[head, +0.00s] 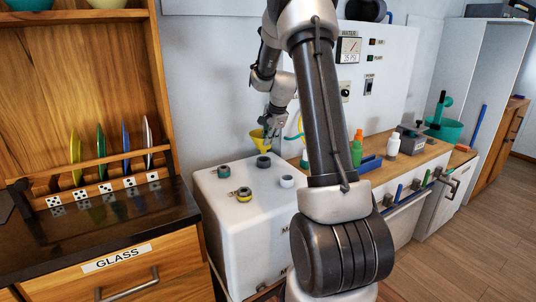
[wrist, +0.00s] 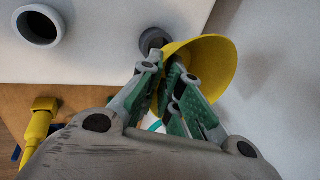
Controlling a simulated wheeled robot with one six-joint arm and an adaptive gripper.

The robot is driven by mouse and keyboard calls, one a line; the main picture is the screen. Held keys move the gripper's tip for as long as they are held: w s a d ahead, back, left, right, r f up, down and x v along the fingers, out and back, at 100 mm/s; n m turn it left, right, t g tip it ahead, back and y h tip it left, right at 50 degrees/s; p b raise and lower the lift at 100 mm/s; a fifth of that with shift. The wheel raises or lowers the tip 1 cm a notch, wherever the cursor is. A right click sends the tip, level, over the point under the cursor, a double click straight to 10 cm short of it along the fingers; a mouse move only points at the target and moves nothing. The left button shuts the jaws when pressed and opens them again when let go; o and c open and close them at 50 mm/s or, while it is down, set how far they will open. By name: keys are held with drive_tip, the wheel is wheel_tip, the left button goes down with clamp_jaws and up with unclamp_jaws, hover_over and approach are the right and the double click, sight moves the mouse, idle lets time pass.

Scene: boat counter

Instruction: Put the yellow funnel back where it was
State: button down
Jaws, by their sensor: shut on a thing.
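The yellow funnel (head: 257,141) is in my gripper (head: 269,135), over the back edge of a white box (head: 240,228) in the head view. In the wrist view the funnel (wrist: 215,58) is tilted, with its wide mouth to the right. The green-padded fingers of my gripper (wrist: 170,82) are closed on its narrow side.
A wooden counter to the right holds a green bottle (head: 357,152), a white bottle (head: 393,145) and a grey device (head: 411,138). A wooden rack with coloured plates (head: 100,155) stands left. A white panel with a gauge (head: 348,50) rises behind.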

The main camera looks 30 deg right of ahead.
drive_tip(key=shift+f, duration=2.4)
drive_tip(key=shift+f, duration=0.3)
drive_tip(key=c, duration=1.6)
unclamp_jaws()
drive_tip(key=shift+f, duration=0.1)
